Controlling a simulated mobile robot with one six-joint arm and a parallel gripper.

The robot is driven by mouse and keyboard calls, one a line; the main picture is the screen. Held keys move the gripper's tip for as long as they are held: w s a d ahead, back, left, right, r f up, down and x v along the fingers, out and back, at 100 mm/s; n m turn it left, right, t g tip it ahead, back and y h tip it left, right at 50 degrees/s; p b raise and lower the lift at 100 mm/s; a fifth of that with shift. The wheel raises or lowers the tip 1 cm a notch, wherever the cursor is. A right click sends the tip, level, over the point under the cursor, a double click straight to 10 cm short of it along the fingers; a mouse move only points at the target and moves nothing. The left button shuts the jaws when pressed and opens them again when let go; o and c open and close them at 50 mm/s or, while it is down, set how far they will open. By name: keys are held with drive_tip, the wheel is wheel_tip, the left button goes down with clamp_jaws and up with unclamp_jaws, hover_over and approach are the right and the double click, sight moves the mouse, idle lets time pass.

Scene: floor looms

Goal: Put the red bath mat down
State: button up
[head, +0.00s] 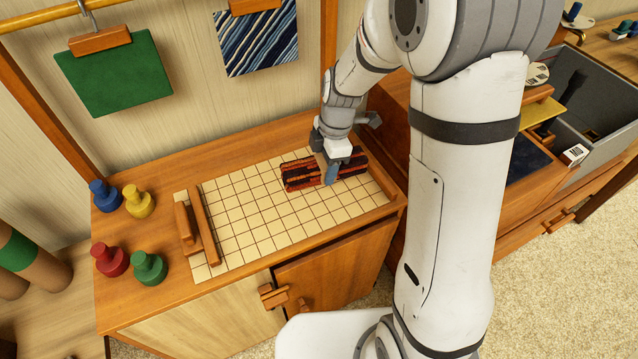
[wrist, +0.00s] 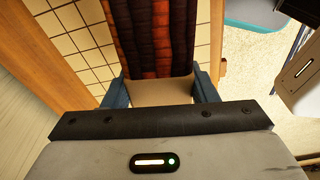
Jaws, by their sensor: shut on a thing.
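The red bath mat (head: 301,174) is a rolled or folded bundle with red, orange and dark stripes. In the head view it lies lengthwise at the right end of the cream gridded board (head: 245,208) on the wooden cabinet. My gripper (head: 332,172) points down over its middle and is shut on it. In the wrist view the mat (wrist: 167,35) runs up from between the blue fingertips (wrist: 165,88). Whether the mat touches the board or is just above it, I cannot tell.
Blue, yellow, red and green knobbed pieces (head: 111,259) stand left of the board. A wooden bar (head: 203,226) crosses its left end. A green mat (head: 115,74) and a striped mat (head: 256,38) hang behind. An open drawer (head: 540,150) is at right. The board's middle is clear.

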sight(321, 201)
drive_tip(key=shift+s+a+r+n, duration=0.1)
drive_tip(key=shift+a+r+n, duration=0.1)
drive_tip(key=shift+n, duration=0.3)
drive_tip(key=shift+s+f, duration=0.1)
drive_tip(key=shift+f, duration=0.15)
drive_tip(key=shift+n, duration=0.3)
wheel_tip(321, 201, down, 10)
drive_tip(key=shift+r, duration=0.25)
drive_tip(key=shift+f, duration=0.2)
drive_tip(key=o, duration=1.2)
drive_tip(key=shift+r, duration=0.1)
drive_tip(key=shift+r, duration=0.1)
